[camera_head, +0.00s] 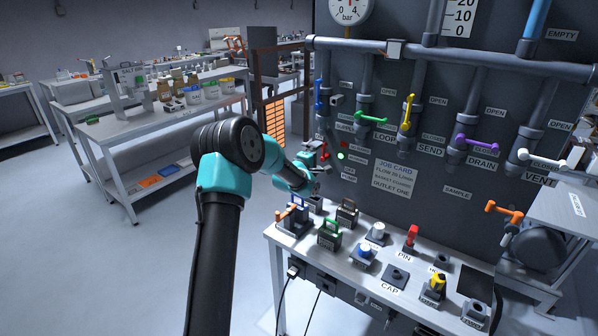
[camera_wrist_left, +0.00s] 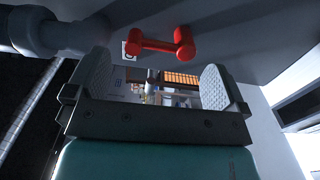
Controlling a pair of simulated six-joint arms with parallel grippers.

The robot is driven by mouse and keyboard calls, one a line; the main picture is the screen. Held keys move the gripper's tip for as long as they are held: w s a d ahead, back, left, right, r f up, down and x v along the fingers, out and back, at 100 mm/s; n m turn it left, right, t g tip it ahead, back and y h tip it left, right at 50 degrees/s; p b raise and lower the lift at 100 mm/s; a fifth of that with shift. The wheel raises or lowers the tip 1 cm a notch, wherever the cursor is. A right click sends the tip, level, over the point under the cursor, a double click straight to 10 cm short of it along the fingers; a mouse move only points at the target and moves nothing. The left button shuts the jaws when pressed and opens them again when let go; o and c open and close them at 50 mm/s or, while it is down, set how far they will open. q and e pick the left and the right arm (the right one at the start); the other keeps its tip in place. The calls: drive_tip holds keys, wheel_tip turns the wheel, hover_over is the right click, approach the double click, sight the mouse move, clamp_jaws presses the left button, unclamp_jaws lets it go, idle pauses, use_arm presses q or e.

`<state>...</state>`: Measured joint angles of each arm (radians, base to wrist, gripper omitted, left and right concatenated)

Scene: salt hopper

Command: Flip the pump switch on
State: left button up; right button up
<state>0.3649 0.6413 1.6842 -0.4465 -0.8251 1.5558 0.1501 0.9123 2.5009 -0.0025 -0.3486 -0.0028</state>
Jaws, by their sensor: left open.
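A red lever switch (camera_head: 324,151) sits on the dark panel at the left, beside a lit green lamp (camera_head: 340,156). In the left wrist view the red lever (camera_wrist_left: 160,46) is a bar with rounded ends, just beyond the fingertips and toward the top of the picture. My left gripper (camera_head: 312,163) is close to the lever in the head view, small and partly hidden by its own arm. In the left wrist view my left gripper (camera_wrist_left: 157,82) is open, with its two pads apart and nothing between them. Whether a finger touches the lever cannot be told. My right gripper is not in view.
Coloured valve handles, such as the yellow one (camera_head: 408,112) and purple one (camera_head: 475,141), stand out from the panel to the right. A bench (camera_head: 283,243) below holds several small parts. A job card (camera_head: 395,178) hangs on the panel. Open floor lies at left.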

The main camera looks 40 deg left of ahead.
use_arm(q)
drive_tip(key=s, duration=1.2)
drive_tip(key=shift+d, duration=0.3)
